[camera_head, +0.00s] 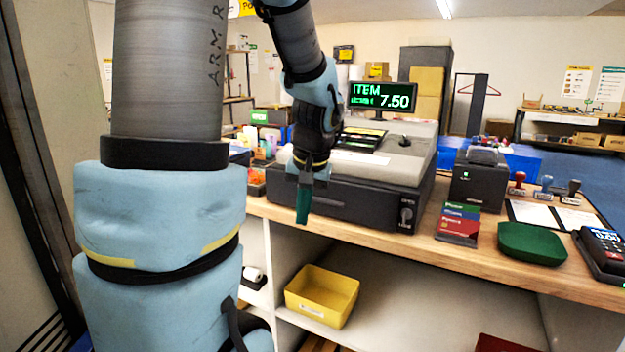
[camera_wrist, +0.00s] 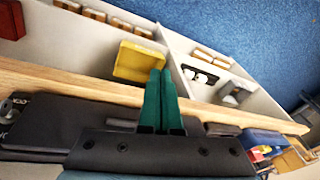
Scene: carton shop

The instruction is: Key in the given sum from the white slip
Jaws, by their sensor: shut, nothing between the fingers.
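The cash register (camera_head: 345,195) stands on the wooden counter. A lit display (camera_head: 381,97) above it reads ITEM and 7.50 in green. A dark key panel (camera_head: 358,138) is on its top, partly behind my arm. A white paper (camera_head: 362,158), perhaps the slip, lies on the register top; no writing on it is legible. A card terminal (camera_head: 604,243) with a small lit screen is at the right edge. My gripper (camera_head: 303,218) is shut and empty, pointing down before the register's front left. In the wrist view its green fingers (camera_wrist: 160,74) are together over the counter edge.
A yellow bin (camera_head: 322,296) sits on the shelf below. The counter's front strip is clear.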

